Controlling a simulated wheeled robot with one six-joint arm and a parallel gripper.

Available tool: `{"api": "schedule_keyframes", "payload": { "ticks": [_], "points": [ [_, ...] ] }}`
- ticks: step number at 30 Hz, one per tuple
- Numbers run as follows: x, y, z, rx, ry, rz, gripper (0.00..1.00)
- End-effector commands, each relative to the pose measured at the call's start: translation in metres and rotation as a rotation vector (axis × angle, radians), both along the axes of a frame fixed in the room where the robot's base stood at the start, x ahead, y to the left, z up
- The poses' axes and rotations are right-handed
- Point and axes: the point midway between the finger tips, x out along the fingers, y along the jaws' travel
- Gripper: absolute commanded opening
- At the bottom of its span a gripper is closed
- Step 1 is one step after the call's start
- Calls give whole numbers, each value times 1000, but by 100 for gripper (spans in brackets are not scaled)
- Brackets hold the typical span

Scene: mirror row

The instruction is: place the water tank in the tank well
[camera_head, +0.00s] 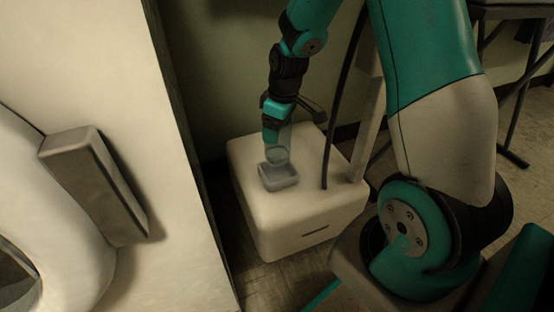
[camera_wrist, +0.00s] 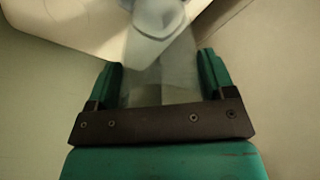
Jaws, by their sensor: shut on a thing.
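The water tank (camera_head: 285,136) is a see-through, pale container. My gripper (camera_head: 274,132) is shut on it from above and holds it over the white boxy unit (camera_head: 315,208). The tank well (camera_head: 279,181) is a grey-blue squarish recess with a raised rim on top of that unit. The tank's lower end overlaps the well in the head view; I cannot tell whether it is inside or just above. In the wrist view, the tank (camera_wrist: 150,82) lies between the two teal fingers of my gripper (camera_wrist: 160,68), with the greyish well (camera_wrist: 158,16) beyond it.
A large pale panel (camera_head: 95,60) with a grey block-shaped handle (camera_head: 95,183) stands left of the unit. A dark cable (camera_head: 336,110) hangs in front of the unit's right side. A dark-legged table (camera_head: 520,100) stands at the back right.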

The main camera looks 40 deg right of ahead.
Motion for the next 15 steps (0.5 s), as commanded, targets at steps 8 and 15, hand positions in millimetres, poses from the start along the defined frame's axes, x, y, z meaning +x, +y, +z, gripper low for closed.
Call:
{"api": "schedule_keyframes", "payload": {
  "ticks": [8, 15],
  "points": [
    [0, 0, -30, -1, -1, 1, 34],
    [0, 0, -63, 1, 0, 1, 34]
  ]
}}
